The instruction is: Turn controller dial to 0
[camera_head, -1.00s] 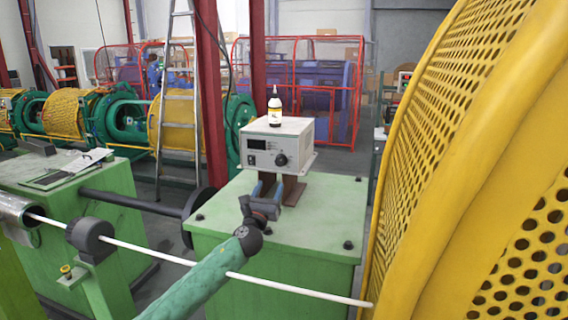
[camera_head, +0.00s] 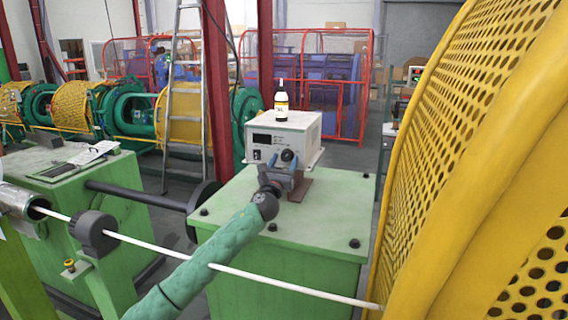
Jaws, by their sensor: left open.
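The controller (camera_head: 262,142) is a white box on a bracket above a green cabinet. Its front has a dark display and a black round dial (camera_head: 288,156) at the right. My left gripper (camera_head: 284,165) is open, with its blue-grey fingers at the front of the controller, close around or just below the dial. I cannot tell whether the fingers touch the dial. The dial's pointer and markings are too small to read. My right gripper is not in view.
The green cabinet (camera_head: 290,222) carries the bracket. A white rod (camera_head: 240,273) runs across in front, near my left arm. A large yellow perforated drum (camera_head: 470,160) fills the right side.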

